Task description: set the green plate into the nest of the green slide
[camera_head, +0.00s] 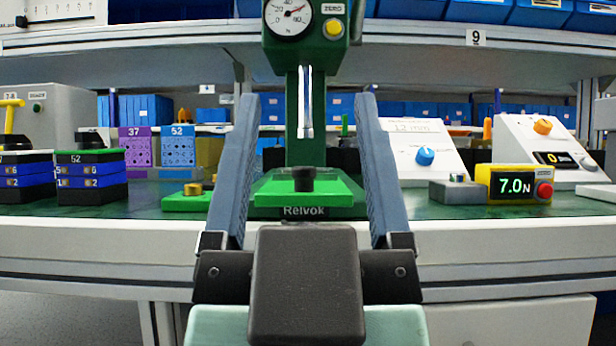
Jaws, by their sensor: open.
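My gripper (306,100) is open, with its two blue-grey fingers reaching forward on either side of a green press stand (305,150). At the foot of the stand, between the fingers, a bright green slab (330,196) with a black knob sits above a "Relvok" label; it looks like the green slide. A smaller bright green plate (188,203) with a brass knob lies on the bench just left of the left finger. Nothing shows between the fingertips as held.
Black and blue stacked blocks (91,176) stand at the left, before purple and blue cards. At the right are a grey block (457,190), a yellow "7.0N" display (517,184) and white sloped consoles (540,150). A shelf (420,48) spans above. Bare bench shows between these.

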